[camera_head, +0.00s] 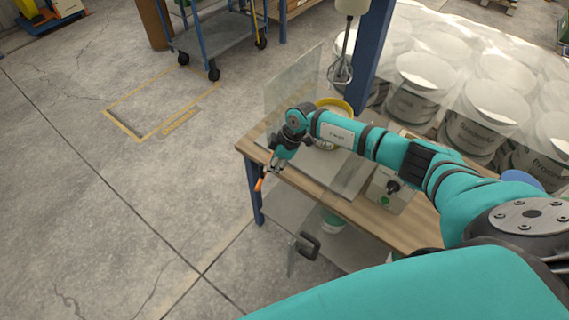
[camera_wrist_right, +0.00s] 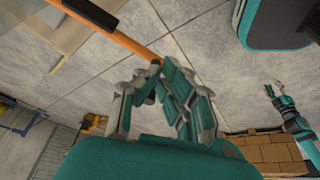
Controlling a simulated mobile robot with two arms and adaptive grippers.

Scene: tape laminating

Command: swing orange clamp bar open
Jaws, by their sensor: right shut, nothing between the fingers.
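The orange clamp bar (camera_head: 261,180) hangs at the near left corner of the workbench in the head view. In the right wrist view the orange bar (camera_wrist_right: 112,34) runs diagonally from the top left to just above the fingers. My right gripper (camera_head: 275,167) is close beside the bar in the head view. In the right wrist view my right gripper (camera_wrist_right: 160,82) is shut with nothing between the fingers; contact with the bar is unclear. A small teal arm with a gripper (camera_wrist_right: 275,92) shows at the right of that view, too small to read its jaws.
The wooden workbench (camera_head: 408,221) carries a clear upright panel (camera_head: 292,82), a yellow-rimmed bowl (camera_head: 345,104) and a control box (camera_head: 388,190). A blue post (camera_head: 372,50) and white buckets (camera_head: 422,80) stand behind. A blue cart (camera_head: 215,38) is at the back. The floor at left is clear.

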